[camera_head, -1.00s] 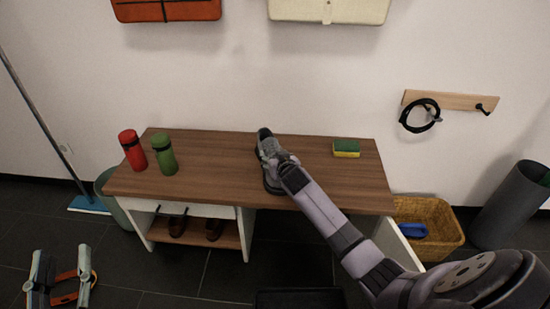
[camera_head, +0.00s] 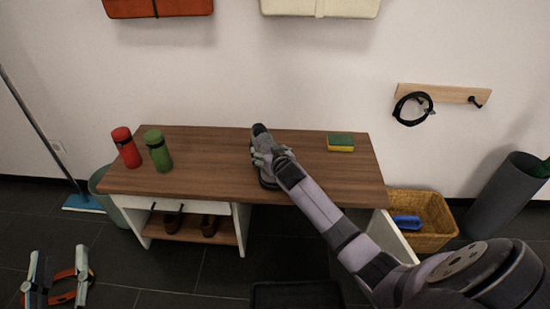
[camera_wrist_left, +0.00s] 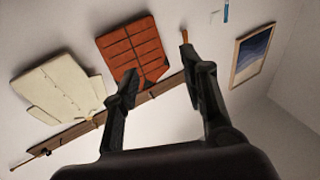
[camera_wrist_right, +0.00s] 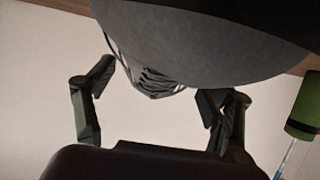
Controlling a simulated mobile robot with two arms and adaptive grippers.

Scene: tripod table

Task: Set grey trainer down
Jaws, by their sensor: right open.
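The grey trainer (camera_head: 261,130) is on the brown bench top (camera_head: 215,165), near the middle, partly hidden by my right gripper (camera_head: 270,157). In the right wrist view, the trainer (camera_wrist_right: 200,45) fills the upper middle, with its laces showing. The fingers of my right gripper (camera_wrist_right: 155,100) are spread apart on either side of the laced part. Whether either finger touches it is unclear. My left gripper (camera_head: 57,278) is at the lower left, away from the bench. Its fingers (camera_wrist_left: 160,95) are spread with nothing between them.
A red bottle (camera_head: 126,148) and green bottle (camera_head: 158,151) stand at the bench's left. A sponge (camera_head: 340,143) lies right of the trainer. A wicker basket (camera_head: 432,222) and grey bin (camera_head: 500,195) stand at the right. Bench space between bottles and trainer is clear.

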